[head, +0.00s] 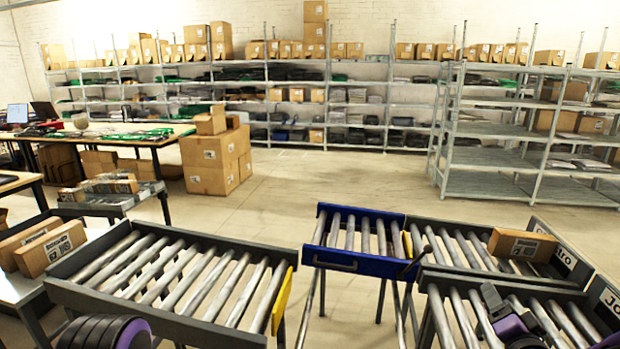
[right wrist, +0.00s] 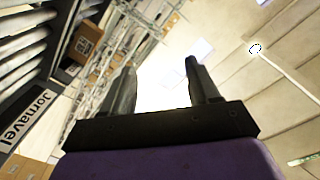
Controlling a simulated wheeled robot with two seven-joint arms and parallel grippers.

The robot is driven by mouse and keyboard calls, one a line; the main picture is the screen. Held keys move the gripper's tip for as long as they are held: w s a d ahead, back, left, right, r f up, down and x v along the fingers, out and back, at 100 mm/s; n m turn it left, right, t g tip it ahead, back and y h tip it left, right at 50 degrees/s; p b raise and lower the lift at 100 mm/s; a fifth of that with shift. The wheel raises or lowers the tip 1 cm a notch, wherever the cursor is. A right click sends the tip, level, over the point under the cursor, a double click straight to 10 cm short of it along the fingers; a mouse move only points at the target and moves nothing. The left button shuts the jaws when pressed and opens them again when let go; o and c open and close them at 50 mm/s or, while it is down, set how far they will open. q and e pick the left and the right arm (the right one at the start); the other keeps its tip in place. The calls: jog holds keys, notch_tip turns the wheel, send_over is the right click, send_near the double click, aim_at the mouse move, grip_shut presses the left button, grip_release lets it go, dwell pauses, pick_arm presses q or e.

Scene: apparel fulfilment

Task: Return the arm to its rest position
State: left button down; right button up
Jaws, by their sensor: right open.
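My right gripper (head: 497,312) is at the lower right in the head view, in front of the roller conveyor with the label plates. In the right wrist view my right gripper (right wrist: 158,72) has its two dark fingers spread apart, with nothing between them. A purple and black part of my left arm (head: 105,332) shows at the lower left in the head view; its gripper fingers do not show.
A cardboard box (head: 522,244) lies on the right conveyor; it also shows in the right wrist view (right wrist: 86,41). A left roller conveyor (head: 70,292) and a blue-framed one (head: 350,262) stand nearby. Boxes (head: 52,250) lie at far left. Open floor lies beyond.

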jog(key=s+a+f+n+g+b, duration=0.1)
jog(key=s+a+f+g+b, duration=0.3)
jog(key=f, duration=0.6)
jog(key=s+f+g+b, duration=0.15)
jog(key=s+f, duration=0.35)
jog(key=f, duration=0.5)
jog(key=s+a+f+n+g+b, duration=0.1)
jog(key=s+a+f+g+b, duration=0.3)
jog(key=f, duration=0.7)
jog(key=s+a+f+n+g+b, duration=0.1)
jog(key=s+f+g+b, duration=0.3)
jog(key=s+f, duration=1.4)
jog(key=s+a+b, duration=0.1)
jog(key=s+b, duration=0.2)
jog(key=s, duration=0.1)
jog(key=shift+f+n+g, duration=0.35)
jog(key=shift+n, duration=0.05)
jog(key=shift+w, duration=0.1)
